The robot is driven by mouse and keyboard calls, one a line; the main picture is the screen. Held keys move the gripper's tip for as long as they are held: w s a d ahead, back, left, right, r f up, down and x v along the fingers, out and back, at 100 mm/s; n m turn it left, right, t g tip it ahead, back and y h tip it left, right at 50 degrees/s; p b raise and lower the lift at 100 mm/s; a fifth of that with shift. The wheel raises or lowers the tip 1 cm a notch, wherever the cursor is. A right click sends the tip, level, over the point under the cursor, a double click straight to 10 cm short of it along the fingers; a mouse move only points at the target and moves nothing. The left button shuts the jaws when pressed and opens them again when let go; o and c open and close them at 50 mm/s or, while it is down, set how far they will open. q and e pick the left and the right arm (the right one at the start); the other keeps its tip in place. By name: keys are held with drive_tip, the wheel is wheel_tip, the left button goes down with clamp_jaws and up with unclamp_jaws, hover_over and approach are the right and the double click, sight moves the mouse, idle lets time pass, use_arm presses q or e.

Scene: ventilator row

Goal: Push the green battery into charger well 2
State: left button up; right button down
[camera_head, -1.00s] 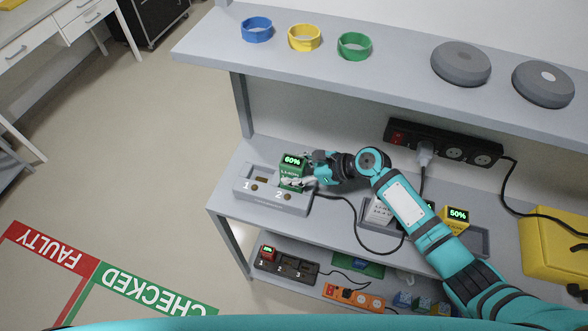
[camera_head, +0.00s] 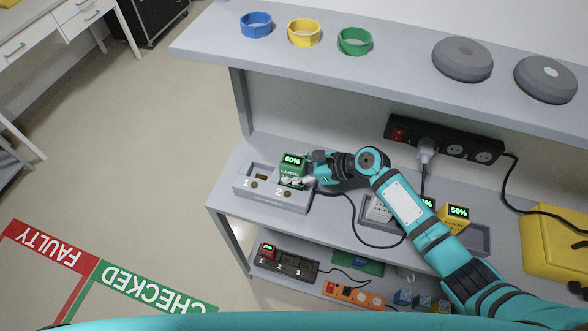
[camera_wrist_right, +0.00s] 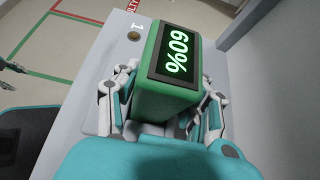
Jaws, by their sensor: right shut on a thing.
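The green battery (camera_head: 291,170) stands upright at well 2 of the grey two-well charger (camera_head: 262,200) on the bench. Its display reads 60% in the right wrist view (camera_wrist_right: 166,85). My right gripper (camera_head: 309,176) is shut on it, with one finger on each side in the right wrist view (camera_wrist_right: 163,112). The battery's lower end is hidden, so how deep it sits cannot be told. Well 1 (camera_head: 262,175) is empty.
A tray (camera_head: 480,238) with a yellow battery (camera_head: 455,219) and others is partly behind my right arm. A power strip (camera_head: 445,142) runs along the back. The upper shelf (camera_head: 390,60) overhangs the bench. A cable (camera_head: 350,215) leaves the charger's right side.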

drive_tip(key=c, duration=0.7)
unclamp_jaws()
drive_tip(key=shift+o, duration=0.3)
drive_tip(key=shift+s, duration=0.1)
drive_tip(key=v, duration=1.2)
